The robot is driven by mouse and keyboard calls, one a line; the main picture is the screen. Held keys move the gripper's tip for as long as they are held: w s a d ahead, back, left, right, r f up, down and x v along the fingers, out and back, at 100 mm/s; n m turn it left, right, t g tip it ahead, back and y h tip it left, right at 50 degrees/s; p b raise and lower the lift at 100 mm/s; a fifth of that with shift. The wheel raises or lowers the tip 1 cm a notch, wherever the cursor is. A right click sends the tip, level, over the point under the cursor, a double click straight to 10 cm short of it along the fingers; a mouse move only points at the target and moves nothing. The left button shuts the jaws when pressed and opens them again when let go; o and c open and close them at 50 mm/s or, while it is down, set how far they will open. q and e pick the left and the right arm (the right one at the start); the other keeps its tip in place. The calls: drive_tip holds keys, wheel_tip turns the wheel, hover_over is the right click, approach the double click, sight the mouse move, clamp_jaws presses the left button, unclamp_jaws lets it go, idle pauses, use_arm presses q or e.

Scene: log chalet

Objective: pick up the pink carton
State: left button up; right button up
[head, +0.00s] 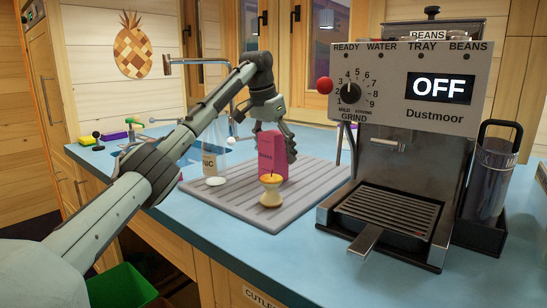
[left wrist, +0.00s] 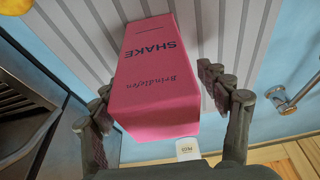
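The pink carton (head: 268,158) stands upright on the grey ribbed mat (head: 222,201), behind an apple core. In the left wrist view the carton (left wrist: 155,80) shows the word "SHAKE" and lies between my fingers. My left gripper (head: 272,138) is over the carton's top, with its fingers reaching down on either side. In the left wrist view its fingers (left wrist: 154,82) look spread, with a narrow gap beside the carton; firm contact is not visible. My right gripper is in neither view.
The apple core (head: 271,190) stands close in front of the carton. A clear bottle (head: 212,160) is left of it, near my left forearm. A coffee machine (head: 408,130) stands to the right, with a metal tumbler (head: 490,178). A tap (head: 205,63) rises behind.

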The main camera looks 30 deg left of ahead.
use_arm(q)
drive_tip(key=c, duration=1)
drive_tip(key=shift+o, duration=0.2)
drive_tip(key=shift+r, duration=0.1)
